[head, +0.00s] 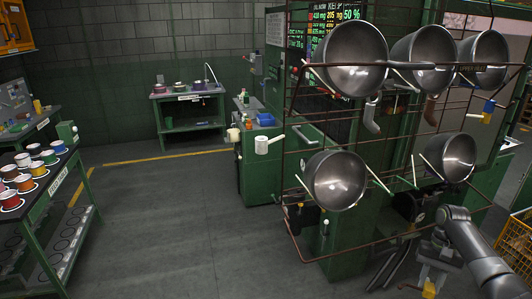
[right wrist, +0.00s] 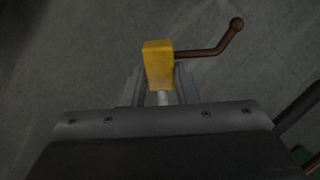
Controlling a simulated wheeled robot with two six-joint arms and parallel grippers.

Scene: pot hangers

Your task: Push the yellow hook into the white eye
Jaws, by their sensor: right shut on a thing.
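The yellow hook has a yellow block (right wrist: 158,62) and a thin brown bent rod (right wrist: 208,50) ending in a small ball. My right gripper (right wrist: 158,95) is shut on the yellow block, and the rod sticks out to the right in the right wrist view. In the head view my right gripper (head: 434,279) is low at the right, below the wire rack, with a yellow part (head: 430,289) at its tip. Several white pegs (head: 303,136) show on the rack, but I cannot tell which white part is the eye. My left gripper is out of view.
The brown wire rack (head: 289,163) holds several metal bowls (head: 336,180) and stands in front of a green frame. A table with coloured cups (head: 42,168) is at the left. The middle floor is clear.

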